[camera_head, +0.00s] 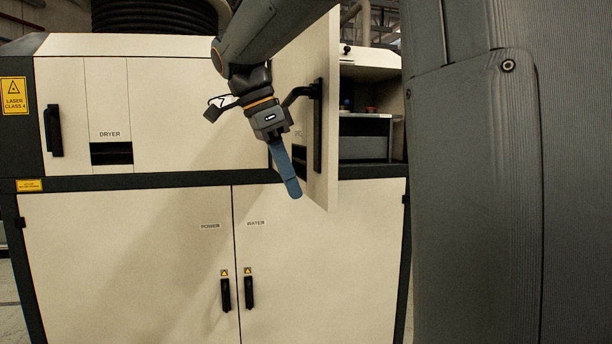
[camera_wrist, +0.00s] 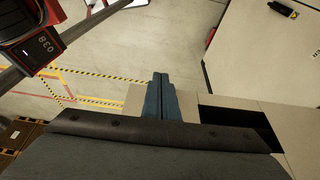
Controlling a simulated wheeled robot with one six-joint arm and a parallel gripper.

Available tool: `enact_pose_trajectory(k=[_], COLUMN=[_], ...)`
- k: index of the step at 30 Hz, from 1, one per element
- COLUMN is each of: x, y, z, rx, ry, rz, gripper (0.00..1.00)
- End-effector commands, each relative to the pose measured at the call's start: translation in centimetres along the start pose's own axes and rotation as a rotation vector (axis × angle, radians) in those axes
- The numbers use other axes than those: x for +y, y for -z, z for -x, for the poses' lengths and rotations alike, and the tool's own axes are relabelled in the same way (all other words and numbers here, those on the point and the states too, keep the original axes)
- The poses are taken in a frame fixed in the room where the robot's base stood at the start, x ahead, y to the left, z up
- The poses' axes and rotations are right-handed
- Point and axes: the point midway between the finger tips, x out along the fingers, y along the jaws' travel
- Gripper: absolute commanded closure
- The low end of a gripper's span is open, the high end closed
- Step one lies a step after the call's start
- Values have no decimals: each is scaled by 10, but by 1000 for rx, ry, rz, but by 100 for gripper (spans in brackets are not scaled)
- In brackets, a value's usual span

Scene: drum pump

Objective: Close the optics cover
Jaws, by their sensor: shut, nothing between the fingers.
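The optics cover (camera_head: 322,185) is a cream panel standing open in the head view, swung out from the front of the cream machine. Its face with a black handle (camera_head: 318,125) and a dark recess is turned to the left, and its label is partly hidden. My gripper (camera_head: 289,188) is in front of this face, left of the handle, with its blue fingers pointing down. The fingers are shut and empty. Whether they touch the cover, I cannot tell. In the wrist view the shut fingers (camera_wrist: 159,82) lie before a cream surface, beside a dark recess.
Right of the cover, an open bay shows a grey box (camera_head: 363,147). The dryer panel (camera_head: 160,120) is shut at left. The cabinet doors (camera_head: 130,265) below are shut. The wrist view shows floor with striped tape (camera_wrist: 110,76) and a red and black object (camera_wrist: 28,35).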

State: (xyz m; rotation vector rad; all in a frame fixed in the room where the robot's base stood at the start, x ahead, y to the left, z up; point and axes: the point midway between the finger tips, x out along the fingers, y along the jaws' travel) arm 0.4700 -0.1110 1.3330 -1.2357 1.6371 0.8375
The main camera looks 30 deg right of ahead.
Motion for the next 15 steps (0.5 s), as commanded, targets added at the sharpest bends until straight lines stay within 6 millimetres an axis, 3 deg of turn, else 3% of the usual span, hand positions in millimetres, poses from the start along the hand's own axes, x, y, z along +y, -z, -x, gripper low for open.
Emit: enact_pose_trajectory(k=[6, 15], x=[1, 0], y=[24, 27], z=[-6, -9], rx=[0, 0], ry=[1, 1], rz=[-2, 0], gripper=[100, 100])
